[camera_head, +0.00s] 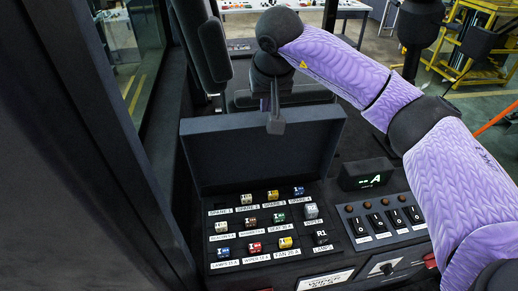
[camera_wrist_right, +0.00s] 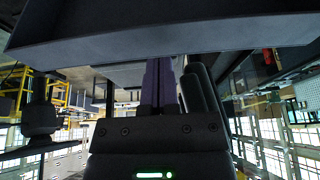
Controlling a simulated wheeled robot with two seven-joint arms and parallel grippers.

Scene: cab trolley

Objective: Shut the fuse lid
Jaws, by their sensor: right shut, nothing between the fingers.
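The fuse lid (camera_head: 235,155) is a dark flat panel with a raised rim. It stands open, roughly upright, at the back of the fuse panel (camera_head: 210,245). Several coloured fuses sit in labelled rows in front of it. My right gripper (camera_head: 275,126) points down at the middle of the lid's top edge, its narrow tip overlapping that edge; I cannot tell whether it touches. It is shut and empty. In the right wrist view a dark panel, apparently the lid (camera_wrist_right: 150,38), spans the top. My left gripper is not in view.
To the right of the fuses are a small display (camera_head: 368,175) and a row of switches (camera_head: 388,222). A dark seat (camera_head: 203,45) stands behind the lid on the left. The cab's window frame (camera_head: 100,140) closes off the left side.

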